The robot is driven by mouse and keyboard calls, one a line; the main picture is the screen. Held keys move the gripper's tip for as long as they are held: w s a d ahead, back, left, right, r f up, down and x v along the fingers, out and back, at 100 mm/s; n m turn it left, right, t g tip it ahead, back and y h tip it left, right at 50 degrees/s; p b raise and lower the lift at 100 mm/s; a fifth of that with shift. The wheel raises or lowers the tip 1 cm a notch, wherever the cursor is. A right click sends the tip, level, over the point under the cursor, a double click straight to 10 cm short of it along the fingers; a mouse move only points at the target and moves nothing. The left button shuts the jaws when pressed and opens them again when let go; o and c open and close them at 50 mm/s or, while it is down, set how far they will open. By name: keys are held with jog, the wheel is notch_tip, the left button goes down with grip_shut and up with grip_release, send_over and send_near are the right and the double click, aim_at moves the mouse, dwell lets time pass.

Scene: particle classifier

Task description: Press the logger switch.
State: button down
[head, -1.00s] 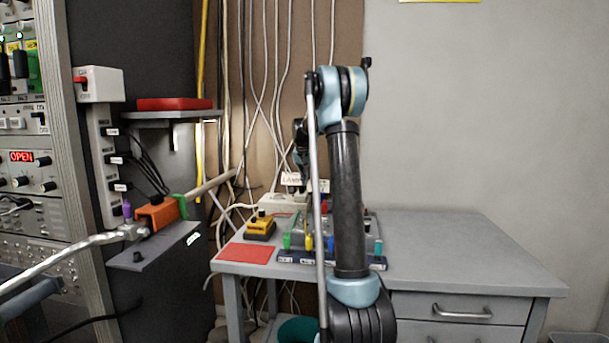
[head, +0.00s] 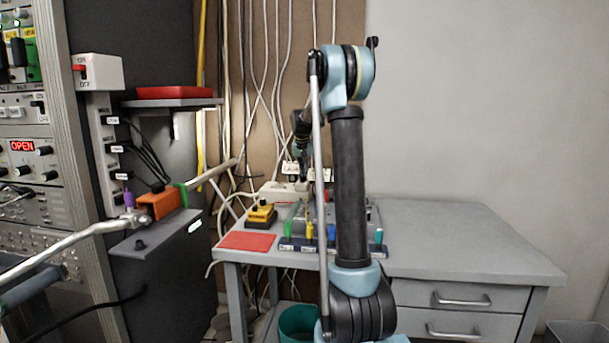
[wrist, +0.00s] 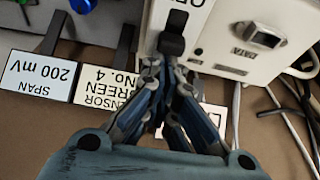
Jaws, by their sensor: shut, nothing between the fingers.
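A white box (wrist: 225,30) fills the upper right of the wrist view. It has a black switch (wrist: 172,42) with a partly cut-off, upside-down label and a port marked DATA. This seems to be the logger. My gripper (wrist: 165,66) is shut and empty, its fingertips just below the black switch in the picture. I cannot tell whether they touch it. In the head view a white box (head: 278,194) stands at the back of the table, probably the same one. My arm hides much of that area, and the fingertips are not clear there.
Loose cables lie at the right. On the table (head: 450,240) are a yellow device (head: 261,216) and a red mat (head: 247,241); its right side is clear.

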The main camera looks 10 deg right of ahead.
jog(key=shift+s+a, duration=0.2)
jog(key=shift+s, duration=0.45)
jog(key=shift+s+a, duration=0.15)
jog(key=shift+s, duration=0.45)
jog(key=w, duration=0.2)
jog(key=w+d, duration=0.1)
jog(key=w, duration=0.1)
jog(key=shift+f, duration=0.1)
jog(key=shift+r, duration=0.35)
jog(key=d+v, duration=0.1)
jog(key=v, duration=0.8)
jog(key=shift+s+a, duration=0.15)
jog(key=shift+a, duration=0.25)
jog(key=shift+r, duration=0.15)
